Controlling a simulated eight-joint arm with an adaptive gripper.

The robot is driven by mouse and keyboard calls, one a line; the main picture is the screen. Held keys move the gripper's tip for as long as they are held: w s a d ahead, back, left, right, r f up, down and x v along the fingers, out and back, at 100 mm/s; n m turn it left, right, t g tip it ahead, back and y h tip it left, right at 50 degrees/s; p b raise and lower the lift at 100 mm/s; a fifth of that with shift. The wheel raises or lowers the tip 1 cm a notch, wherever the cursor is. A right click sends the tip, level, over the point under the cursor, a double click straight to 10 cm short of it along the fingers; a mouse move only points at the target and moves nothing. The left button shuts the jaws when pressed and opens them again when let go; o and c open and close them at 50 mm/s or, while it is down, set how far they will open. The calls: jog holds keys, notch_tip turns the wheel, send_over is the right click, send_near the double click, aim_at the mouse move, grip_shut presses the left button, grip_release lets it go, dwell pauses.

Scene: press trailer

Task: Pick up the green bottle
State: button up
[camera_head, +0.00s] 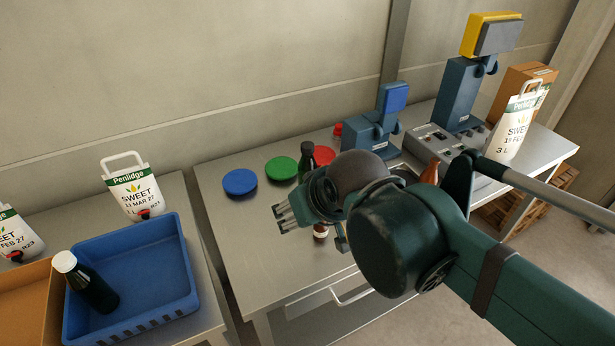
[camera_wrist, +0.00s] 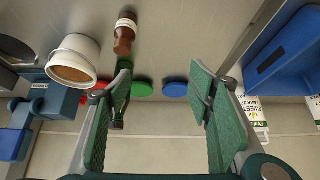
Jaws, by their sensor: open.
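A dark green bottle (camera_head: 306,158) stands upright on the metal table behind the coloured discs' front area; its lower part is hidden by my arm. In the wrist view the green bottle (camera_wrist: 121,102) is beside the left finger, partly covered by it, and not centred between the fingers. My gripper (camera_head: 284,214) is open and empty above the table; its two green fingers are wide apart in the wrist view (camera_wrist: 160,85). A second dark bottle with a white cap (camera_head: 92,285) leans in the blue crate (camera_head: 185,245).
Green (camera_head: 281,169), blue (camera_head: 240,182) and red (camera_head: 323,155) discs lie near the bottle. Blue presses (camera_head: 375,130) stand at the right; the table's left front is clear.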

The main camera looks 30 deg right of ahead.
notch_tip(320, 180, up, 7)
jog(key=m+g+p, duration=0.6)
jog(key=m+p, duration=0.9)
jog(key=p, duration=0.3)
send_near(308, 156)
jog(key=a, duration=0.2)
jog(key=f+m+p, duration=0.1)
jog(key=w+d+f+m+p, duration=0.1)
jog(key=w+d+g+p, duration=0.1)
jog(key=p, duration=0.1)
jog(key=shift+w+d+f+m, duration=0.15)
jog(key=shift+d+f+m, duration=0.1)
jog(key=shift+f+m, duration=0.15)
jog(key=shift+f, duration=2.75)
jog(key=shift+f, duration=0.1)
jog(key=shift+f, duration=1.2)
jog(key=shift+f, duration=0.1)
